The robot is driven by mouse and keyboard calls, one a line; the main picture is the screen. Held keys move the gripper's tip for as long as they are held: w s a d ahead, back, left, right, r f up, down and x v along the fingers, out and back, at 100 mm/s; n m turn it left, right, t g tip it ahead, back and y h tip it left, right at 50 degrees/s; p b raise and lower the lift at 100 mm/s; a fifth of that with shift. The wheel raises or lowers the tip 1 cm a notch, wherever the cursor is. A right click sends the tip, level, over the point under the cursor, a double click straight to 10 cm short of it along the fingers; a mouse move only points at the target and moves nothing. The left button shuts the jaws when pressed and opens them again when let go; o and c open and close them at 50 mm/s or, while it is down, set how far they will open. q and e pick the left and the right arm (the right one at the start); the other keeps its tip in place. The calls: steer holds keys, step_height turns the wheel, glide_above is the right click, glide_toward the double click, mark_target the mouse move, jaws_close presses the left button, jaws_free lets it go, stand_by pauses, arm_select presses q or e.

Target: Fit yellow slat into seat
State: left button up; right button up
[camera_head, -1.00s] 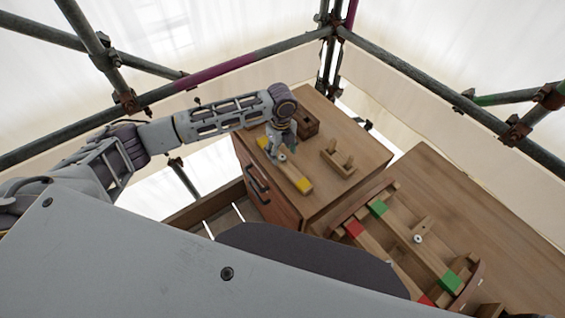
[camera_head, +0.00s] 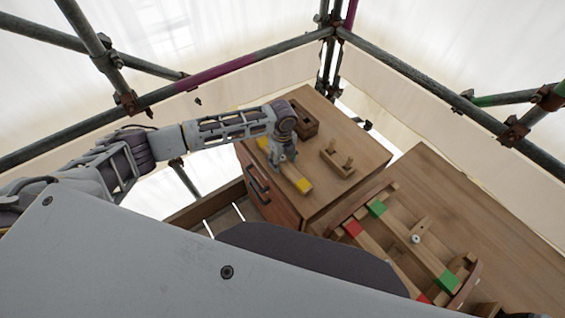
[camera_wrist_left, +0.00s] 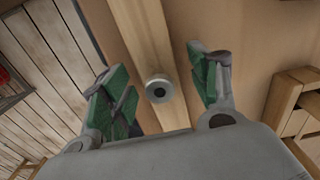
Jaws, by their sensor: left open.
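The yellow slat is a light wooden bar with yellow ends (camera_head: 303,185), lying on the cabinet top in the head view. In the left wrist view the slat (camera_wrist_left: 146,35) runs between the fingers, with a round metal knob (camera_wrist_left: 159,88) on it. My left gripper (camera_head: 280,162) is over the middle of the slat. In the wrist view the left gripper (camera_wrist_left: 158,78) is open, one finger on each side of the knob, with visible gaps. A wooden frame (camera_head: 480,272) holds a red-ended slat and a green-ended slat; I cannot tell which place is the seat. My right gripper is not in view.
On the cabinet top (camera_head: 345,125) stand a dark wooden box (camera_head: 304,122) and a small pegged wooden rack (camera_head: 337,163). The frame rests on a lower wooden table (camera_head: 450,190) at the right. Scaffold tubes (camera_head: 430,83) surround the area. The cabinet top's right side is clear.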

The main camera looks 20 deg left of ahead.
arm_select(q)
steer(key=shift+f, duration=0.45)
steer(key=c, duration=1.2)
steer(key=shift+r, duration=0.15)
steer(key=shift+r+b, duration=0.45)
steer(key=shift+r, duration=4.45)
